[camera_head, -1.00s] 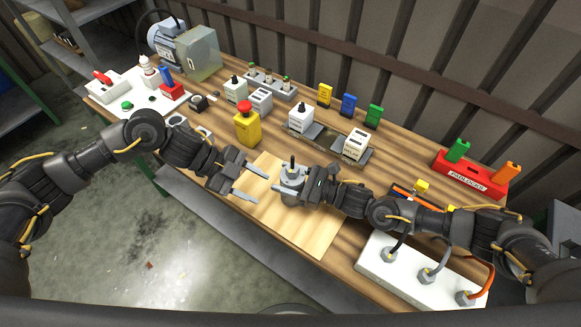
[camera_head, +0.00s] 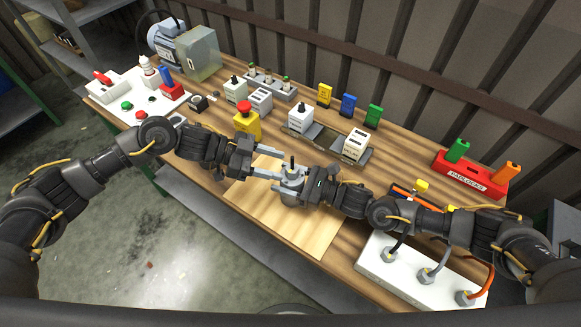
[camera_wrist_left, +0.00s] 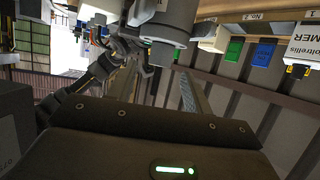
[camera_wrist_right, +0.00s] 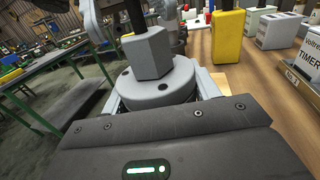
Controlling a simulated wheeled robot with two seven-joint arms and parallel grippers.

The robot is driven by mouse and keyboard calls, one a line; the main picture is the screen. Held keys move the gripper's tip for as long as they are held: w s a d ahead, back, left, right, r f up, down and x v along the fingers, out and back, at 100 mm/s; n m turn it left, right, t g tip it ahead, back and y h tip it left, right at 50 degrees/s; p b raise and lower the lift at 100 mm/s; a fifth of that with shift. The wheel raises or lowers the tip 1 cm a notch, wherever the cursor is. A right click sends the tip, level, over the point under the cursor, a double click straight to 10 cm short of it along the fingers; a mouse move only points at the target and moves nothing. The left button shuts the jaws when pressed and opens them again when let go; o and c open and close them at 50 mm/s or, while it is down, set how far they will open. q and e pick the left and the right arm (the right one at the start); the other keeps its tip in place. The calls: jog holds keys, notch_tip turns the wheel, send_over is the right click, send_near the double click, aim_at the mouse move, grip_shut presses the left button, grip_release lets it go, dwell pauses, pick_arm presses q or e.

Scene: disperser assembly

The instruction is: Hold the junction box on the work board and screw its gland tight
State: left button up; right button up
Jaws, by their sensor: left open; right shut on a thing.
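The grey round junction box (camera_head: 291,184) stands on the pale work board (camera_head: 283,226), with its gland (camera_wrist_right: 148,54) upright on top. The gland is a light grey hexagonal piece with a black cable coming out of it. My right gripper (camera_head: 297,187) is shut on the box body, whose round top (camera_wrist_right: 160,87) shows in the right wrist view. My left gripper (camera_head: 275,166) is open, its fingertips pointing at the gland from the left. In the left wrist view the grey gland (camera_wrist_left: 164,48) shows beyond and between the open fingers. I cannot tell whether they touch it.
A yellow box with a red button (camera_head: 246,121) stands just behind my left gripper. A red padlock rack (camera_head: 470,176) and a white cable box (camera_head: 420,273) are at right. The board's front is clear.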

aim_at(287, 167)
pick_arm(q)
jog(key=x, duration=0.5)
jog(key=c, duration=1)
